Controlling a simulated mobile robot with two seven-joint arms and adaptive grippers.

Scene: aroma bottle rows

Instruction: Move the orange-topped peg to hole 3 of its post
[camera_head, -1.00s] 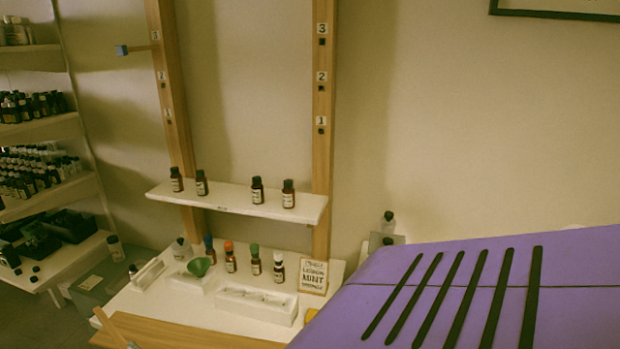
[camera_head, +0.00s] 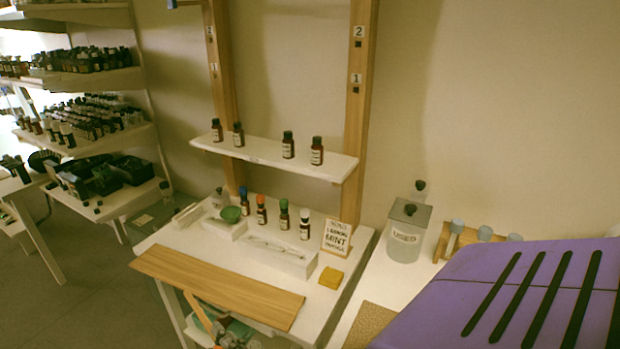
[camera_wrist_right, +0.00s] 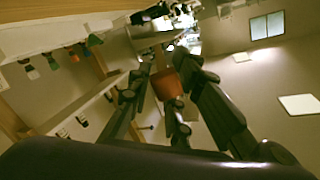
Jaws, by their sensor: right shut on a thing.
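My right gripper (camera_wrist_right: 168,108) is shut on the orange-topped peg. The peg's orange top (camera_wrist_right: 168,84) shows between the dark fingers in the right wrist view; its shaft is mostly hidden. Neither the peg nor the right gripper shows in the head view. The right wooden post (camera_head: 362,110) shows holes 2 (camera_head: 357,44) and 1 (camera_head: 354,91); its hole 3 is above the picture. The left post (camera_head: 221,100) has part of a peg (camera_head: 186,3) sticking out at the top edge. My left gripper is not in view.
A white shelf (camera_head: 265,155) with several brown bottles crosses the posts. A USED canister (camera_head: 407,235) stands right. Stocked shelves line the left.

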